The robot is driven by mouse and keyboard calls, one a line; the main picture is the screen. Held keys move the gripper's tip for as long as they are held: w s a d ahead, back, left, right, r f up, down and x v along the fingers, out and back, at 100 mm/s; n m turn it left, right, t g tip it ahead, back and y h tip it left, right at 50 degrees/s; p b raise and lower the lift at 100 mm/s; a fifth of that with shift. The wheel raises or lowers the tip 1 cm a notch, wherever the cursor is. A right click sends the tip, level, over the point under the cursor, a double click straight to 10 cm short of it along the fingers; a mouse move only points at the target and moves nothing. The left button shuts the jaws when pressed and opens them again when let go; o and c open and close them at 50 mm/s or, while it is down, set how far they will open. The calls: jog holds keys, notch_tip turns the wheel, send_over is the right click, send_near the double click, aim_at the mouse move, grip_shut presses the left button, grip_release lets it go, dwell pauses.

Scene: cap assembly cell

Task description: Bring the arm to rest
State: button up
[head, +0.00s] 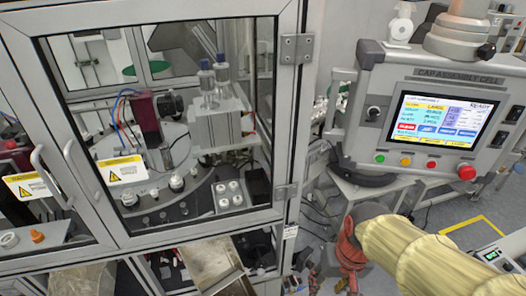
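My arm, in a pale yellow ribbed sleeve (425,258), reaches in from the lower right of the head view. It ends in a red-orange and dark part at my gripper (345,268), low in the picture, in front of the floor between the glazed cell and the operator panel. The fingers are small and partly lost against the dark clutter behind, so I cannot tell whether they are open or shut. I see no object clearly held in it.
The glazed cell doors (120,225) with handles and warning labels are closed at left. Inside are a round table (175,205) and white caps. The operator panel (430,115), showing READY, stands above my arm. A metal chute (210,262) is below the cell. Grey floor lies at right.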

jog(key=s+d+t+b, duration=0.1)
jog(key=b, duration=0.3)
jog(key=s+d+f+t+b, duration=0.1)
jog(key=t+b, duration=0.1)
jog(key=b, duration=0.1)
jog(key=s+d+f+t+h+b, duration=0.1)
jog(key=b, duration=0.3)
jog(key=shift+d+t+b, duration=0.3)
jog(key=shift+b, duration=0.05)
